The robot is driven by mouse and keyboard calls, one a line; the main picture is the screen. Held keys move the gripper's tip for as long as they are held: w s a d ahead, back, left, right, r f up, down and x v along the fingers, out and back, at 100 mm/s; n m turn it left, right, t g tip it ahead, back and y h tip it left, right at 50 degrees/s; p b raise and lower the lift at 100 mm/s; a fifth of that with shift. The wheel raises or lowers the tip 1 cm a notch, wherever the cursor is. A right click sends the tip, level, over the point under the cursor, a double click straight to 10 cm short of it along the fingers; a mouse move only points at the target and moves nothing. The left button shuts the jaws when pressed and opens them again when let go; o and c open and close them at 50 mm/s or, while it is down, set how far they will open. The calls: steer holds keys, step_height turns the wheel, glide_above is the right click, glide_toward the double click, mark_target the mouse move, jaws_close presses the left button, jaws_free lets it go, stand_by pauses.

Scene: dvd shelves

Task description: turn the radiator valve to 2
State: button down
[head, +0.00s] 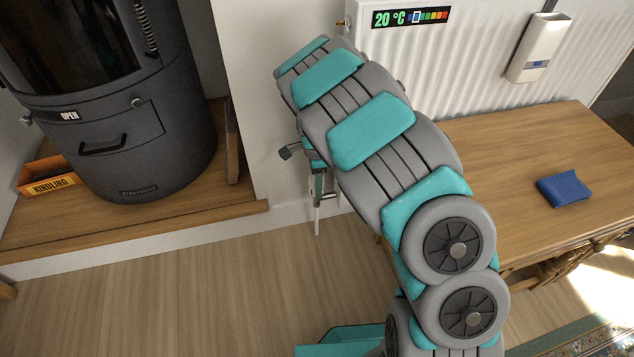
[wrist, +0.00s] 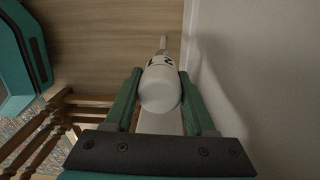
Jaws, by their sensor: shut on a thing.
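The radiator valve (wrist: 160,92) is a white, rounded knob in the middle of the wrist view. Dark marks show on its far collar, one of them perhaps a 2, but too small to read surely. My gripper (wrist: 159,78) has its two green fingers on either side of the knob and is shut on it. In the head view my grey and teal arm covers most of the gripper and the valve. The white radiator (head: 480,65) hangs on the wall behind my arm, with a coloured strip reading 20 °C (head: 410,17).
A wooden table (head: 530,150) with a blue cloth (head: 564,188) stands right of my arm. A dark stove (head: 130,130) and a kindling box (head: 48,177) are at left. The white wall (wrist: 235,70) is close right of the fingers. Floor (head: 190,290) is clear at lower left.

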steer(key=n+p, duration=0.1)
steer(key=n, duration=0.4)
steer(key=shift+n, duration=0.4)
steer(key=n, duration=0.6)
steer(key=shift+a, duration=0.1)
steer(key=n+p, duration=0.1)
steer(key=n, duration=0.4)
steer(key=shift+n, duration=0.4)
steer(key=n+p, duration=0.1)
steer(key=n, duration=0.4)
steer(key=shift+t, duration=0.3)
steer(key=shift+n, duration=0.4)
steer(key=shift+c, duration=1.2)
jaws_free()
steer(key=shift+w, duration=0.1)
